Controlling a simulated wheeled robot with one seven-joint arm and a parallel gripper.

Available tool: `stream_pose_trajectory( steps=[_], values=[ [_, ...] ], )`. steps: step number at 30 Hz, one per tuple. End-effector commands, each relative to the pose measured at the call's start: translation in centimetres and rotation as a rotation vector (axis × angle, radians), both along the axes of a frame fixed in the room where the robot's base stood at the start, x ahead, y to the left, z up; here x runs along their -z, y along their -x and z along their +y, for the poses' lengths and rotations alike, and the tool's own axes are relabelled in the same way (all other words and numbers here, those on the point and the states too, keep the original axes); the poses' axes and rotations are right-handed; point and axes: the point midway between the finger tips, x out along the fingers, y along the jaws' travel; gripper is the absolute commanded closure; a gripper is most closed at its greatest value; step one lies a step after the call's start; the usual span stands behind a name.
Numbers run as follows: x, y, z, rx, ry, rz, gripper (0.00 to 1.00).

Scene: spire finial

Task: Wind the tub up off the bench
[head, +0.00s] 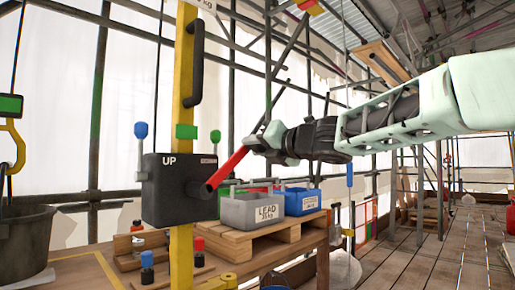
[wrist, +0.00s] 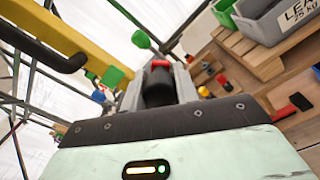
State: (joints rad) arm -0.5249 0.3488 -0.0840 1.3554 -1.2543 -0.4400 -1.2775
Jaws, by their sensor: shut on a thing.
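The dark tub (head: 24,240) stands at the far left in the head view, cut off by the picture edge. A yellow hook (head: 14,140) under a green block hangs at its handle; whether it bears weight I cannot tell. A black winch box (head: 168,188) marked UP is fixed to a yellow post (head: 184,110). A red crank (head: 228,168) slants up to the right from its front. My gripper (head: 262,140) is shut on the crank at its upper end. In the wrist view a red and black part (wrist: 159,72) shows between the fingers of my gripper (wrist: 160,85).
A grey lead crate (head: 252,212) and a blue crate (head: 297,202) sit on a wooden pallet (head: 270,238) behind the winch. A black grab handle (head: 195,62) juts from the post. Scaffold poles stand behind; the plank floor at right is open.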

Motion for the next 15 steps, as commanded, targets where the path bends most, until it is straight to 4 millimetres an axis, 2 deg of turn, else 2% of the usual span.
stream_pose_trajectory(
  steps=[4, 5, 6, 7, 15],
  values=[
    [-0.01, 0.15, 0.19, -0.006, 0.0, 0.0, 1.0],
    [0.01, 0.15, 0.19, -0.006, 0.0, 0.0, 0.62],
    [0.01, 0.15, 0.19, -0.006, 0.0, 0.0, 0.51],
    [0.0, 0.14, 0.18, -0.005, 0.0, 0.0, 0.48],
    [-0.07, 0.14, 0.08, -0.004, -0.002, 0.0, 0.48]
  ],
)
